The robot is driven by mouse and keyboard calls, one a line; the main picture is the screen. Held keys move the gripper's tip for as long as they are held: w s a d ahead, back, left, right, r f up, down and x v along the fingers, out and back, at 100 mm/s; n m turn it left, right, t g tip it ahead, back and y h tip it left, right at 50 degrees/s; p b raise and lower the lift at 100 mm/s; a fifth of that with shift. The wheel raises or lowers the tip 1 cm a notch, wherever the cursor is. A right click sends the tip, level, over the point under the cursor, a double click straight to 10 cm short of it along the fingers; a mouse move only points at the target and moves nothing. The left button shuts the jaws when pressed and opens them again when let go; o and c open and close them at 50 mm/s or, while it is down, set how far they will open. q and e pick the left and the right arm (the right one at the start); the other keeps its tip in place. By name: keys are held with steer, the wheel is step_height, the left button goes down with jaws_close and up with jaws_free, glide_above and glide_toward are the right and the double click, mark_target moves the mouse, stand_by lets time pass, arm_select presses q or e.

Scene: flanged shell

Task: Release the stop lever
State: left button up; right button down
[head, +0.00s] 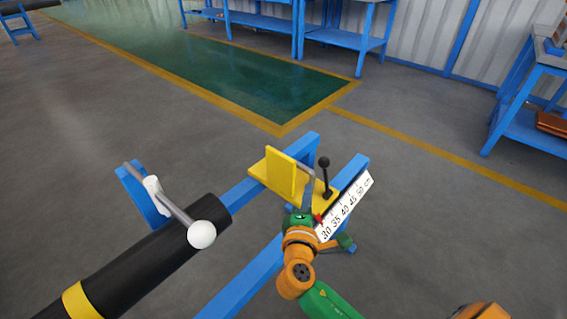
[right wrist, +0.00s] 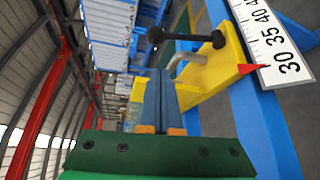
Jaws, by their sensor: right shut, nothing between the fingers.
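The stop lever (head: 325,178) is a black rod with a round knob, standing upright on the yellow stop (head: 281,172), which sits across the blue rails. In the right wrist view the lever (right wrist: 187,37) runs sideways near the top, ball to the left, beside a bent grey rod (right wrist: 184,59) on the yellow stop (right wrist: 215,75). My right gripper (head: 308,188) is just in front of and left of the lever. Its fingers (right wrist: 158,75) are shut with nothing between them, close to the yellow stop; contact cannot be told. My left gripper is out of view.
A white scale (head: 345,205) with a red pointer lies along the right rail (head: 245,278). Blue benches stand behind; the floor around is clear.

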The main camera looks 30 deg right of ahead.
mark_target(325, 177)
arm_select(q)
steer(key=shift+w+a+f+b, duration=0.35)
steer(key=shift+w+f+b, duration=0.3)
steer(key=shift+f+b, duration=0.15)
arm_select(e)
steer(key=r+x, duration=0.1)
steer(key=x, duration=0.9)
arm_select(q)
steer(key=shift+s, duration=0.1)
arm_select(e)
steer(key=shift+w, duration=0.15)
arm_select(q)
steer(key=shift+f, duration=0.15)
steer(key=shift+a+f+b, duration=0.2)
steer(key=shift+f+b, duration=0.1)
steer(key=shift+b, duration=0.05)
arm_select(e)
steer(key=shift+s+d+r+m+t, duration=0.15)
steer(key=shift+s+m+t, duration=0.15)
steer(key=shift+s+m, duration=0.1)
